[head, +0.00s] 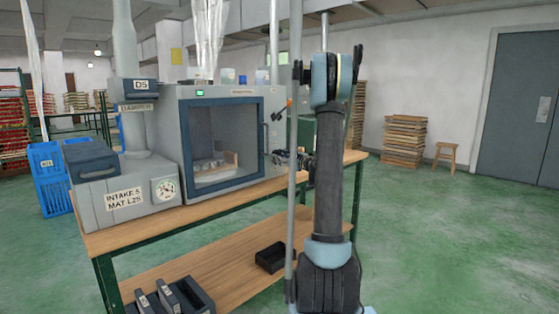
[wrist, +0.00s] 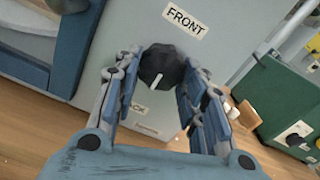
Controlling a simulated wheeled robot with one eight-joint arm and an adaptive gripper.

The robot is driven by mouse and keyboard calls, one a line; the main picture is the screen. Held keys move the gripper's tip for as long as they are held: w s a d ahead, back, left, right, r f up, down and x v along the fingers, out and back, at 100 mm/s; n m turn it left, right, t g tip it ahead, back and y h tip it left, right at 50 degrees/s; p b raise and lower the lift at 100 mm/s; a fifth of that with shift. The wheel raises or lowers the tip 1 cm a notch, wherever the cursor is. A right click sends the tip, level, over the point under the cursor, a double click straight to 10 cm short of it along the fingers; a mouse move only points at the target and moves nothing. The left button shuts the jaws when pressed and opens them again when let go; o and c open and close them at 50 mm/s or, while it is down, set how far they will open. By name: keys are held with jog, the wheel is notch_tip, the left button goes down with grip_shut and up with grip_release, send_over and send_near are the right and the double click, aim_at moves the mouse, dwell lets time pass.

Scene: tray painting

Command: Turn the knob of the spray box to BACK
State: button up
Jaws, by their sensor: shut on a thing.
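The spray box (head: 178,110) is a grey cabinet with a blue-framed window on the bench in the head view. In the wrist view its side panel (wrist: 120,30) carries a black knob (wrist: 164,62) with a white pointer line. A FRONT label (wrist: 186,20) is above the knob. Below it a label (wrist: 138,109) is partly hidden by a finger, with only "CK" readable. The pointer slants down and left, toward that lower label. My gripper (wrist: 158,76) is shut on the knob, one blue finger on each side. In the head view my gripper (head: 290,159) is at the box's right side, small and partly hidden.
A green box (wrist: 285,110) with its own dark knob stands right of the spray box. The intake box (head: 125,195) with a dial is at the bench's left. Dark trays (head: 271,258) lie on the lower shelf. Green floor (head: 450,240) to the right is clear.

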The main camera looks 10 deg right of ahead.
jog(key=shift+m, duration=0.3)
jog(key=o, duration=1.1)
jog(key=v, duration=1.1)
jog(key=shift+s+d+f, duration=0.1)
jog(key=shift+s+d, duration=0.1)
jog(key=shift+s, duration=0.15)
